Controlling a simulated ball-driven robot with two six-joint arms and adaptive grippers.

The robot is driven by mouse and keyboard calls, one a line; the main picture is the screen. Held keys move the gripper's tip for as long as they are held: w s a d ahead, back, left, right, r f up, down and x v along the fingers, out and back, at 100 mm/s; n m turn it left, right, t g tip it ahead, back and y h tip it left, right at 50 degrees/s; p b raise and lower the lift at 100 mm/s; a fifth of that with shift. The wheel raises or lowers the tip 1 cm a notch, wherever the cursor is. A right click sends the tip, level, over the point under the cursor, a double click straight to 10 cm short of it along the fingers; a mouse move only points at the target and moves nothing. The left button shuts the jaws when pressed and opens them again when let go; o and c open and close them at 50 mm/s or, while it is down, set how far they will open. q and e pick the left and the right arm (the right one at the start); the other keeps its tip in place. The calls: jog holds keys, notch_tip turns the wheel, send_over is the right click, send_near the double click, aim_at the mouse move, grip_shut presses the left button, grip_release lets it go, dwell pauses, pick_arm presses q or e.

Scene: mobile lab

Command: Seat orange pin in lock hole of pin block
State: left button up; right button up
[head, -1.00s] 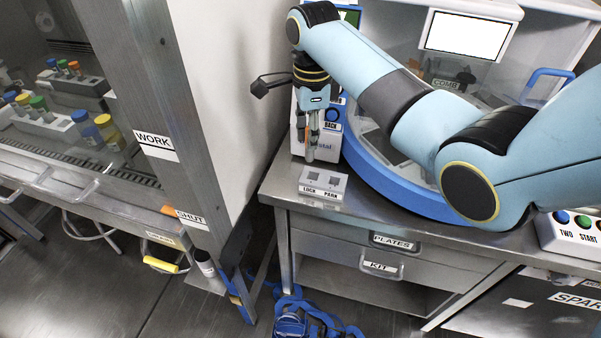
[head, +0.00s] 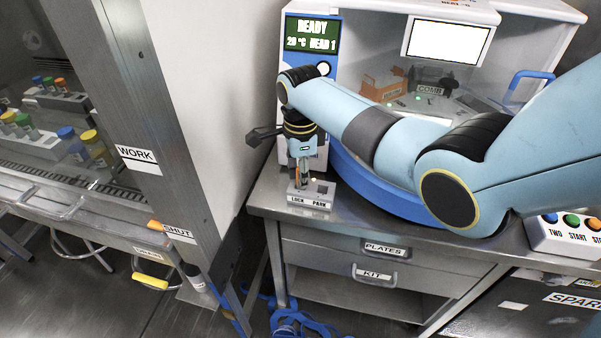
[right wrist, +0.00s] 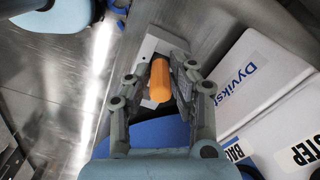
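The pin block (head: 318,203) is a small grey block on the bench, with its LOCK label at left and PARK at right. My right gripper (head: 299,184) points down at the LOCK side; its fingers hide the lock hole. The square PARK hole is visible and looks empty. In the right wrist view the orange pin (right wrist: 160,82) is between the two fingertips of the right gripper (right wrist: 162,75), which look closed on it. The block (right wrist: 149,46) shows pale behind the pin. The pin's lower end is hidden, so I cannot tell how deep it sits. My left gripper is not in view.
A machine with a READY display (head: 311,34) and curved blue front edge (head: 362,183) stands close behind and right of the block. A button box (head: 566,236) is at the bench's right. A steel cabinet post (head: 165,150) stands left.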

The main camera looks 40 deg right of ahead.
jog(key=o, duration=0.3)
jog(key=shift+o, duration=0.2)
notch_tip(320, 180, up, 12)
jog(key=p, duration=0.1)
jog(key=shift+r, duration=0.2)
jog(key=shift+s+f, duration=0.1)
dwell(0.3)
